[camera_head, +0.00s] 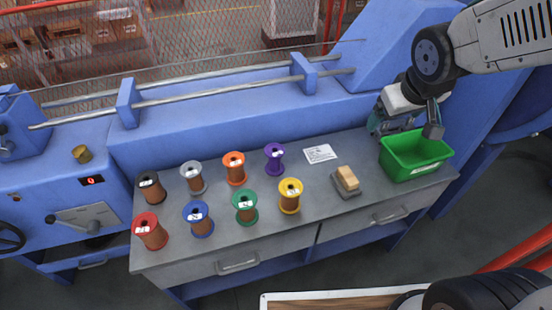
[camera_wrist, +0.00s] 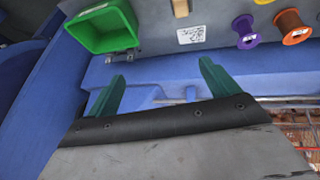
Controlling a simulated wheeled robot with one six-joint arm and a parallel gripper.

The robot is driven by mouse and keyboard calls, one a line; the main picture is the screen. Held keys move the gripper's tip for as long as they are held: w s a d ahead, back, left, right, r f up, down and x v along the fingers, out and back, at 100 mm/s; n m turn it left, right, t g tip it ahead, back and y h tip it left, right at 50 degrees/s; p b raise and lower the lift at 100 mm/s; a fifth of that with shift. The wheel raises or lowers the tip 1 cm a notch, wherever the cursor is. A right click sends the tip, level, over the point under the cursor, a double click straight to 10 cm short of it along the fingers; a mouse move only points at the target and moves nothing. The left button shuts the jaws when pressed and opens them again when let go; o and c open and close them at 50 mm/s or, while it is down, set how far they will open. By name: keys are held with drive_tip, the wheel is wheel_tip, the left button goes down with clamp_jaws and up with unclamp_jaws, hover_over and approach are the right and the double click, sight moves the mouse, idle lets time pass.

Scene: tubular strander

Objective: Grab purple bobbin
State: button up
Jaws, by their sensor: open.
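The purple bobbin (camera_head: 274,157) stands upright on the grey workbench, at the right end of the back row, with a white label on its top. In the wrist view it shows near the top right, and its purple flange (camera_wrist: 246,31) is plain. My gripper (camera_head: 384,127) is at the back right of the bench, beside the green bin and well to the right of the bobbin. In the wrist view its two green fingers (camera_wrist: 160,88) are spread apart with nothing between them.
An orange bobbin (camera_head: 234,168) stands left of the purple one, and a yellow bobbin (camera_head: 290,195) stands in front. Several other bobbins fill the left side. A white card (camera_head: 320,154), a brush-like block (camera_head: 347,180) and a green bin (camera_head: 416,170) lie to the right. A blue machine (camera_head: 215,120) rises behind.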

drive_tip(key=w+a+f+n+t+y, duration=0.1)
drive_tip(key=w+a+f, duration=0.1)
drive_tip(key=w+f, duration=0.15)
drive_tip(key=w+a+f+n+t, duration=0.1)
drive_tip(key=w+a+f, duration=0.1)
drive_tip(key=w, duration=0.2)
drive_tip(key=n+y, duration=0.5)
drive_tip(key=y, duration=0.4)
approach(272, 151)
drive_tip(key=w+f, duration=0.1)
drive_tip(key=w+a+f, duration=0.1)
drive_tip(key=shift+a+f, duration=0.35)
drive_tip(key=x, duration=0.7)
drive_tip(key=shift+w+a+r, duration=0.2)
drive_tip(key=shift+a, duration=0.15)
drive_tip(key=c, duration=1.1)
